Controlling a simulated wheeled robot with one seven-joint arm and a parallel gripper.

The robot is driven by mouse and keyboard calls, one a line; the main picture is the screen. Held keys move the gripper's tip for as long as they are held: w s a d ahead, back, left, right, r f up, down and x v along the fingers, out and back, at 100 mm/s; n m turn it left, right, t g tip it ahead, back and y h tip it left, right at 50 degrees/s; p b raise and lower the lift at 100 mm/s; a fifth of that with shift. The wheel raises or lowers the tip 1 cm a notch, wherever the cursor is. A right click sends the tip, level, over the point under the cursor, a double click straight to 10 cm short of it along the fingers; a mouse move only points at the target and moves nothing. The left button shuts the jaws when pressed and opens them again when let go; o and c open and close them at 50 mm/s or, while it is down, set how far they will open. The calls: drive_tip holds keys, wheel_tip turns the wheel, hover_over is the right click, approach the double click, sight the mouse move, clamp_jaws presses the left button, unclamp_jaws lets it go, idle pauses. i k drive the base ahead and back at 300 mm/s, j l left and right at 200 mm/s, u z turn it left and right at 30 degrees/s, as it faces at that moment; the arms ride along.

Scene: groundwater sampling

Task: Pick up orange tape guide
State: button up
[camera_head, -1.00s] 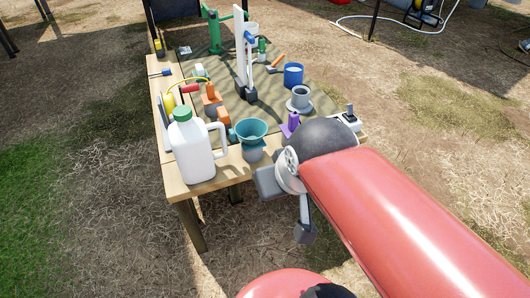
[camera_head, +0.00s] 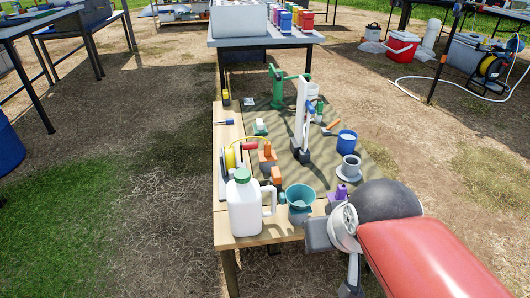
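An orange piece (camera_head: 267,154), which looks like the tape guide, stands on the table beside the yellow tape reel (camera_head: 231,158). A second, smaller orange piece (camera_head: 276,177) is just in front of it, behind the white jug (camera_head: 244,206). I cannot tell whether the two orange pieces are one object. My gripper (camera_head: 350,278) hangs at the lower right, off the table's front edge and well apart from the orange pieces. Its fingers are partly hidden by my arm, and I see nothing held in it.
A teal funnel (camera_head: 300,196), purple piece (camera_head: 341,195), grey cup (camera_head: 349,167) and blue mug (camera_head: 346,143) crowd the table's right side. A white upright stand (camera_head: 301,118) and green clamp (camera_head: 289,86) rise behind. Bare ground lies left of the table.

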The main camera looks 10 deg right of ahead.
sight(267, 155)
drive_tip(key=j+z, duration=0.25)
drive_tip(key=j, duration=1.4)
drive_tip(key=i+j+z, duration=0.15)
drive_tip(key=i+j, duration=0.25)
drive_tip(key=i+j+z, duration=0.15)
drive_tip(key=i+j, duration=0.2)
drive_tip(key=j, duration=0.15)
drive_tip(key=i, duration=0.15)
